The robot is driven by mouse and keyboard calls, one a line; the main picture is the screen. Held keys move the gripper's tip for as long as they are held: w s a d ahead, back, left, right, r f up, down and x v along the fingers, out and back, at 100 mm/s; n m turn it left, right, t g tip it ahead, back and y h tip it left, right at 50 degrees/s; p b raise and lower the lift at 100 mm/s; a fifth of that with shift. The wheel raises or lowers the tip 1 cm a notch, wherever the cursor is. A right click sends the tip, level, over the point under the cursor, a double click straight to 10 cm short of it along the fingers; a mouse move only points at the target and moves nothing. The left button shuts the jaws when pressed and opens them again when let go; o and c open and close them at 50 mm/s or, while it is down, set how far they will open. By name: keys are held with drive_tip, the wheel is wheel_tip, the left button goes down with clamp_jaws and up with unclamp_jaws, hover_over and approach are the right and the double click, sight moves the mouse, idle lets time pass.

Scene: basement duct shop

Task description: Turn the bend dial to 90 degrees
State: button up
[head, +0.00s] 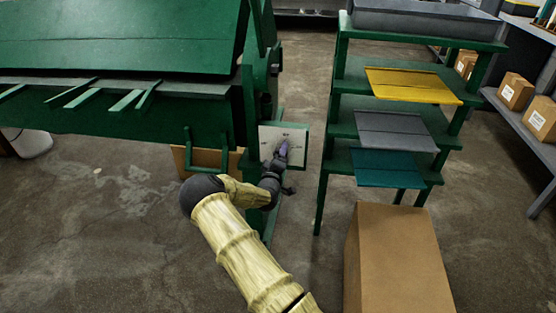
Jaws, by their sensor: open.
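A pale dial plate (299,136) with small dark marks is mounted on the right end of the green bending machine (120,120). My gripper (282,148) is in front of the plate, over its middle, with its fingers pointing at it. It is open. The fingers and wrist cover the centre of the plate, so the dial's knob or pointer is mostly hidden. The marks are too small to read. I cannot tell whether the fingers touch the dial.
A green rack with yellow (412,85), grey (395,130) and teal (386,168) sheets stands to the right. A large cardboard box (397,262) stands at front right. Shelves with boxes (515,91) line the right side. The concrete floor (90,235) at left is clear.

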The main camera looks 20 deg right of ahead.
drive_tip(key=p+v, duration=0.3)
drive_tip(key=v, duration=1.4)
drive_tip(key=shift+s, duration=0.2)
drive_tip(key=shift+f, duration=0.1)
drive_tip(key=s+a+r+m+g+y, duration=0.25)
drive_tip(key=s+r+g+y, duration=0.2)
drive_tip(key=s, duration=0.35)
drive_tip(key=s+a+r+m+g+y, duration=0.1)
drive_tip(key=s+a+r+g+y, duration=0.3)
drive_tip(key=s, duration=0.4)
drive_tip(key=s+a+r+m+g+y, duration=0.2)
drive_tip(key=s+a+r+g+y, duration=0.15)
drive_tip(key=s+r, duration=0.35)
wheel_tip(320, 180, up, 32)
drive_tip(key=p, duration=3.4)
drive_tip(key=shift+s+h, duration=0.3)
drive_tip(key=shift+s, duration=0.05)
